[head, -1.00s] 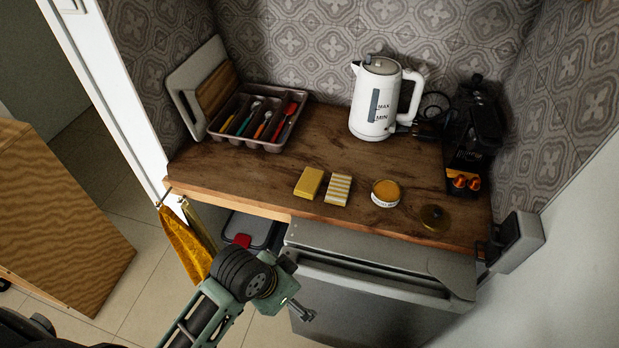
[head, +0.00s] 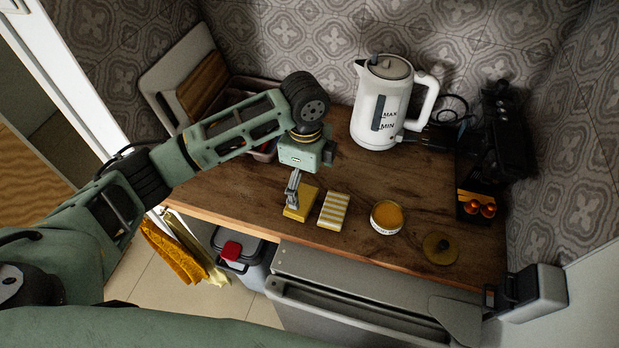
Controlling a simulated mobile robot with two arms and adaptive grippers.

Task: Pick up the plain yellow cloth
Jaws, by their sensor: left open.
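The plain yellow cloth (head: 305,202) is a small folded block lying on the wooden counter (head: 240,204) near its front edge. A yellow-and-white striped cloth (head: 334,211) lies just to its right, with a narrow gap between them. My left gripper (head: 292,203) points down over the left part of the plain yellow cloth and hides some of it. It is open and holds nothing. I cannot tell whether its fingertips touch the cloth. My right gripper is out of view.
Right of the cloths are an open round tin (head: 387,217) and its lid (head: 440,248). A white kettle (head: 381,105) and a black coffee machine (head: 500,135) stand behind. My left arm partly hides the cutlery tray (head: 265,151). Yellow towels (head: 172,252) hang at the counter's left end.

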